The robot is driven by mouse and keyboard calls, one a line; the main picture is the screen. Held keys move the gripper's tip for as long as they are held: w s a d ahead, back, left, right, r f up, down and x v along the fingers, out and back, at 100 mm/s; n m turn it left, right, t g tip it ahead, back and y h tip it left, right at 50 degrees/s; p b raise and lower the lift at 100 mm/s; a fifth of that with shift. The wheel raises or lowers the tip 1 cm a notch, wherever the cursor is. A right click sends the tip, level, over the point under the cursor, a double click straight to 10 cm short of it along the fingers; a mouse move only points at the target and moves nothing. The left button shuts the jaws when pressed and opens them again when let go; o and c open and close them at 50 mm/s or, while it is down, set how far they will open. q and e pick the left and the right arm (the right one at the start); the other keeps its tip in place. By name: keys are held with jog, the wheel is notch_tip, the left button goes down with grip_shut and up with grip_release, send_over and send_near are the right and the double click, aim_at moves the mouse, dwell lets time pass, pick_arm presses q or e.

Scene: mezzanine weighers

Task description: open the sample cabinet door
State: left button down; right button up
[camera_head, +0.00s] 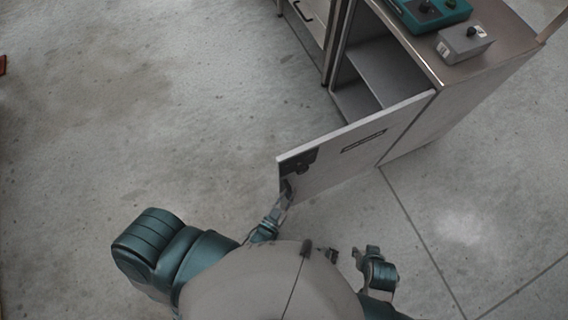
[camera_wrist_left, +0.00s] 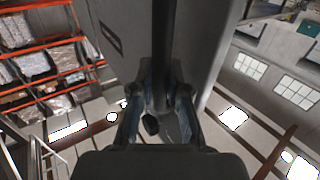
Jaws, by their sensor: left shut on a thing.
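The sample cabinet (camera_head: 412,125) stands at the upper right. Its door (camera_head: 345,158) is swung wide open, hinged at the cabinet's right front edge, with its free edge toward me. A dark latch plate (camera_head: 298,163) is near that free edge. My left gripper (camera_head: 286,194) is at the door's free end, shut on the handle. In the left wrist view my left gripper's fingers (camera_wrist_left: 160,108) close around a dark upright bar (camera_wrist_left: 160,45), with the grey door panel (camera_wrist_left: 203,35) behind. My right gripper (camera_head: 358,260) is low in the head view, partly hidden, away from the door.
Inside the cabinet a shelf (camera_head: 385,68) shows bare. On top are a teal device (camera_head: 432,12) and a grey box with a knob (camera_head: 465,42). A drawer unit (camera_head: 310,20) stands just left.

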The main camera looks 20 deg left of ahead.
pick_arm(q)
jog(key=shift+s+d, duration=0.4)
jog(key=shift+d, duration=0.3)
jog(key=c, duration=1.1)
grip_release()
jog(key=shift+w+a, duration=0.1)
jog(key=shift+a, duration=0.05)
jog(key=shift+c, duration=0.2)
pick_arm(e)
jog(key=shift+s+d+f, duration=0.1)
jog(key=shift+s+d, duration=0.2)
jog(key=shift+d, duration=0.25)
jog(key=shift+a, duration=0.1)
pick_arm(q)
jog(key=s+a, duration=0.1)
jog(key=s, duration=1.1)
jog(key=shift+a, duration=0.4)
